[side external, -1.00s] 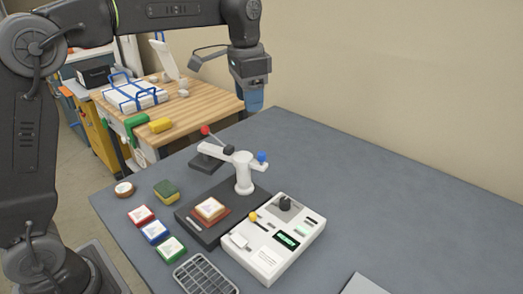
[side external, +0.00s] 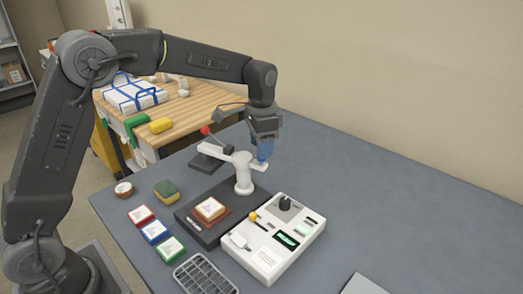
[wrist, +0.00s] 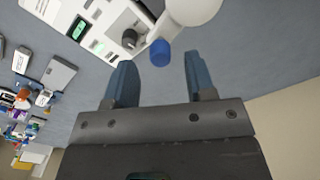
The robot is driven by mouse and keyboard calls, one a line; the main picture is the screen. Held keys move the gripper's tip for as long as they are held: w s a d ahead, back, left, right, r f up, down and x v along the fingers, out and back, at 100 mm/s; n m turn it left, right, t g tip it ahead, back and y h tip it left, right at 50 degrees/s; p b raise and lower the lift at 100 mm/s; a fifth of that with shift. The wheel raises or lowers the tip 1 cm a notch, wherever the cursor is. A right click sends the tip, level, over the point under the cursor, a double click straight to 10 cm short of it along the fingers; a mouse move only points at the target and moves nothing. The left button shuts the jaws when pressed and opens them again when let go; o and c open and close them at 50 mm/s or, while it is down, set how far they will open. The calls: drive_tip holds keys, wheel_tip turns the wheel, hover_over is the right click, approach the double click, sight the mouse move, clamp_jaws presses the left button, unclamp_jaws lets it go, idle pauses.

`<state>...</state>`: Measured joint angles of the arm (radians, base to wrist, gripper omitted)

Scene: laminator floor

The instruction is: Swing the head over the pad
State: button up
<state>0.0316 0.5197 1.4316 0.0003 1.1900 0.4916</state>
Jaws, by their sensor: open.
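A white press post (side external: 243,178) carries a swing arm, with a dark flat head (side external: 207,161) and a red-tipped lever (side external: 205,131) at its left end. The head is off to the back left of the pad (side external: 227,219), where a pale square piece (side external: 209,208) lies. My gripper (side external: 264,152) is low at the arm's right end and covers the blue knob in the side view. In the wrist view, the blue knob (wrist: 160,52) shows between the open fingers, near their tips (wrist: 157,60). The fingers look apart from it.
A white control box (side external: 267,262) with a dark dial stands right of the pad. Red, blue and green framed pieces (side external: 155,232), a sponge (side external: 166,190), a small round dish (side external: 124,189) and a wire rack (side external: 205,276) are to the left and front. The table's right side (side external: 400,215) is mostly clear.

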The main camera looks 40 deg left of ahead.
drive_tip(key=shift+f, duration=1.05)
clamp_jaws()
